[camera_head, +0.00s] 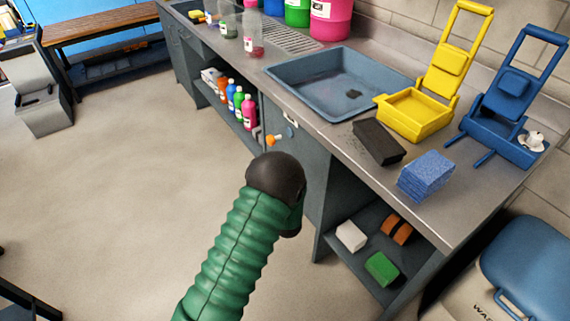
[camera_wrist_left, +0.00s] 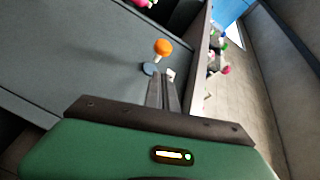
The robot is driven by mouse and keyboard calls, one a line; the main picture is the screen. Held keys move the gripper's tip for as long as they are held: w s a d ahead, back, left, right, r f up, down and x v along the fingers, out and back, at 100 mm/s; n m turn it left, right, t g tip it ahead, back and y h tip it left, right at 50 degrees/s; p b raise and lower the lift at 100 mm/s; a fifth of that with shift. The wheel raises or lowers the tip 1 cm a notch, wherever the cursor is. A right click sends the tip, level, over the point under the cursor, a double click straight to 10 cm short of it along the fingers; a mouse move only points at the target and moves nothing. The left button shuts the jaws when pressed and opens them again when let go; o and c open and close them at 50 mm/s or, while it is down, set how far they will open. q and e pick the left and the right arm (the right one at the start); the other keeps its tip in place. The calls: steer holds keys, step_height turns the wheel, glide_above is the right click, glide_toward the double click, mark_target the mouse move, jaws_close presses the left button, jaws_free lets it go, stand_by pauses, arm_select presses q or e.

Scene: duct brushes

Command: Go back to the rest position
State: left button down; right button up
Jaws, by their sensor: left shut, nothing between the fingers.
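My left arm, a green ribbed sleeve (camera_head: 232,250) with a dark rounded end (camera_head: 275,178), reaches up from the bottom of the head view in front of the counter. Its fingers are hidden behind that end in the head view. In the left wrist view my left gripper (camera_wrist_left: 162,80) has its two thin grey fingers together, with nothing between them. An orange knob (camera_wrist_left: 162,47) with a small blue disc (camera_wrist_left: 149,69) shows just beyond the fingertips. In the head view the orange piece (camera_head: 273,140) is by the cabinet front. My right gripper is not in view.
The grey counter (camera_head: 430,215) holds a blue sink basin (camera_head: 310,85), a yellow wringer (camera_head: 425,110), a blue wringer (camera_head: 500,140), a black block (camera_head: 378,142) and blue sponges (camera_head: 425,175). A lower shelf holds more blocks. The floor (camera_head: 120,180) at left is clear.

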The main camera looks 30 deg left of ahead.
arm_select(q)
steer(key=s+d+n+g+h, duration=0.2)
steer(key=s+d+h, duration=0.15)
steer(key=d, duration=0.35)
steer(key=s+d+n+g+h, duration=0.1)
steer(key=s+d+g+h, duration=0.1)
steer(key=d+h, duration=0.4)
steer(key=s+d+n+g+h+p, duration=0.1)
steer(key=s+d+n+g, duration=0.2)
steer(key=s, duration=0.8)
steer(key=s+d+n+g, duration=0.1)
steer(key=s+d+g, duration=0.35)
steer(key=s, duration=0.65)
step_height(320, 180, up, 21)
steer(key=w+p, duration=0.1)
steer(key=p, duration=2)
steer(key=shift+d+t, duration=0.15)
steer(key=shift+t, duration=0.2)
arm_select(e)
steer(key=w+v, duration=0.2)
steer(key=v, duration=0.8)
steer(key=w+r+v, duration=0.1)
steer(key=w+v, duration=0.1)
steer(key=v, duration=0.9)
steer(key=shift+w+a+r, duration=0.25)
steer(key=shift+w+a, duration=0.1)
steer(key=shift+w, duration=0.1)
